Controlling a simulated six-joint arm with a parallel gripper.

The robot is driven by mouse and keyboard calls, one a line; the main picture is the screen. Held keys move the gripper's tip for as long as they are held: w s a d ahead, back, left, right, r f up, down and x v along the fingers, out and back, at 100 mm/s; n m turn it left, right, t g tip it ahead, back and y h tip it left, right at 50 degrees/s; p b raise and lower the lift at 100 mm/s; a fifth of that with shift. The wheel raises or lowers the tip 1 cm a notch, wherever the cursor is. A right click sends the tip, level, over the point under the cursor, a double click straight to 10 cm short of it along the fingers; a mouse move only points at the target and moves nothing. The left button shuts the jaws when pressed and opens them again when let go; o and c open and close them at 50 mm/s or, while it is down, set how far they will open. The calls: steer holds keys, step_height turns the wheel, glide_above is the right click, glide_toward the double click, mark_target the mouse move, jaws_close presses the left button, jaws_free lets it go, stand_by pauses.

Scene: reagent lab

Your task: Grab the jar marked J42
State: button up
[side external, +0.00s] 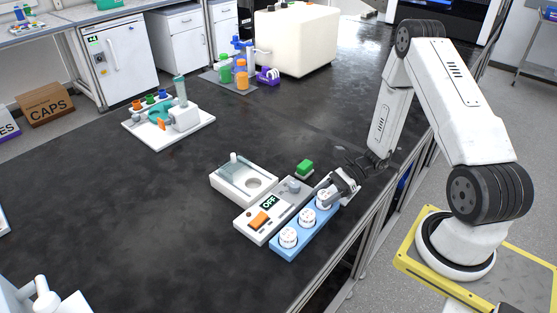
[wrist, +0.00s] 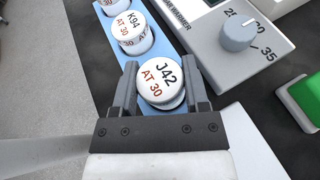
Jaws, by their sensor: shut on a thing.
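The white-lidded jar J42 (wrist: 160,78), marked "J42 AT 30", sits between the two dark fingers of my gripper (wrist: 161,88) in the wrist view. The fingers are shut on it from both sides. In the side view, my gripper (side external: 343,186) is low at the far end of the blue rack (side external: 279,252), and it partly hides what it holds. Jar K94 (wrist: 131,28), also marked "AT 30", stands in the rack beyond J42. Part of another jar shows at the top edge. I cannot tell whether J42 is lifted off its seat.
A warmer (side external: 245,228) with an "OFF" display (side external: 268,202), orange switch (side external: 258,219) and grey knob (wrist: 238,31) stands alongside the rack.

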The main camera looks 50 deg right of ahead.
steer(key=shift+r, duration=0.45)
steer(key=s+a+r, duration=0.2)
steer(key=s+r, duration=0.9)
steer(key=s, duration=0.2)
steer(key=shift+s+a, duration=0.35)
steer(key=shift+a, duration=0.05)
steer(key=shift+r, duration=0.1)
